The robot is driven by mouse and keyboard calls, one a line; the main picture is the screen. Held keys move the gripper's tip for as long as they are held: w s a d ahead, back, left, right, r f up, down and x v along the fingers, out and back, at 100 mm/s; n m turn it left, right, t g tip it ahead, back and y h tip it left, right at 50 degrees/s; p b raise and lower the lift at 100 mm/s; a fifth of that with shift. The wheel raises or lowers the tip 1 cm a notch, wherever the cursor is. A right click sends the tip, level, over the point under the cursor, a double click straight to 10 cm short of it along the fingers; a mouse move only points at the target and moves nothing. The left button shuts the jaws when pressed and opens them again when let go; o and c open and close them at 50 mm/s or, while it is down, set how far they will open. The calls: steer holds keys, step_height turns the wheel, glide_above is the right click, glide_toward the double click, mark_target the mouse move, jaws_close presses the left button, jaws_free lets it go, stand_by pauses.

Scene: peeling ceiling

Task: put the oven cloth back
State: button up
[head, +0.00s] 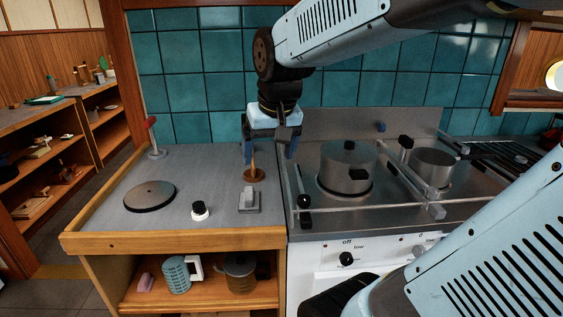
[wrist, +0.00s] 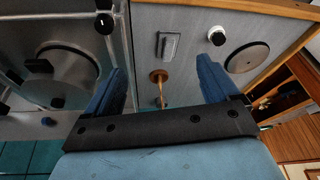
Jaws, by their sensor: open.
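I cannot make out an oven cloth for certain in either view. A small pink item (head: 145,283) lies on the shelf under the counter; I cannot tell whether it is cloth. My gripper (head: 268,150) is open and empty, pointing down above the back right of the grey counter, by the stove. In the wrist view my gripper (wrist: 163,66) has its two blue fingers wide apart. A small brown round stand (head: 254,175) with a thin upright stem is below it. The stand also shows between the fingers in the wrist view (wrist: 158,76).
On the counter (head: 105,212) are a grey block (head: 249,201), a white-and-black knob-like item (head: 200,211), a flat round disc (head: 149,197) and a red-topped upright tool (head: 154,140). The stove at right carries a pot (head: 348,168) behind a metal rail. Bare counter lies between these items.

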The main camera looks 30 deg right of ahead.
steer(key=s+n+t, duration=0.1)
steer(key=s, duration=0.6)
steer(key=shift+s+a+r+t, duration=0.2)
steer(key=shift+r+t, duration=0.1)
steer(key=shift+t, duration=0.1)
